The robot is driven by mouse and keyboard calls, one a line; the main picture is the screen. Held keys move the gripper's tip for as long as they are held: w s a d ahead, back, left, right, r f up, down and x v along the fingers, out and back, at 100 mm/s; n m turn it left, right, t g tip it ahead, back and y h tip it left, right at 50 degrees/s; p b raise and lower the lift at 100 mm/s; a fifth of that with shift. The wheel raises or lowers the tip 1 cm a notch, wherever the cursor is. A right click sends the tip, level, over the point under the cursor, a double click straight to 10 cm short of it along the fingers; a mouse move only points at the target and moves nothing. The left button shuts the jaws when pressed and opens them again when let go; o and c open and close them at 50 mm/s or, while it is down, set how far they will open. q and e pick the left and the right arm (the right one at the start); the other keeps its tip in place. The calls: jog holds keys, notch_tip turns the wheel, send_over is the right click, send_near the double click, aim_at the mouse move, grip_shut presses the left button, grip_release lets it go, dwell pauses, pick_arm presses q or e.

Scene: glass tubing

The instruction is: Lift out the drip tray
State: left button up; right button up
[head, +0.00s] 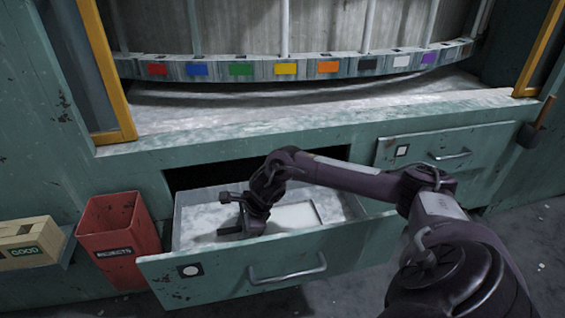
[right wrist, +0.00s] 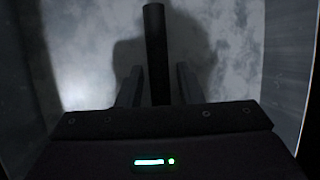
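A green drawer (head: 330,247) stands pulled out below the machine, with a mottled grey floor (head: 200,220) inside. A pale flat rectangle (head: 297,216) with a dark right edge lies in it; I cannot tell whether this or the whole grey floor is the drip tray. My right gripper (head: 232,226) reaches down into the drawer, left of the rectangle. In the right wrist view its fingers (right wrist: 158,88) are apart, with a dark round bar (right wrist: 155,45) between them and gaps on both sides. My left gripper is out of view.
A red REJECTS bin (head: 120,238) stands left of the drawer, and a cream GOOD box (head: 28,241) is farther left. A shut drawer (head: 425,150) is at the right. A ring with coloured labels (head: 240,69) and glass tubes hangs above the ledge (head: 300,116).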

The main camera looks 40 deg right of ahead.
grip_shut()
jog(key=shift+w+r, duration=0.1)
jog(key=shift+r, duration=0.05)
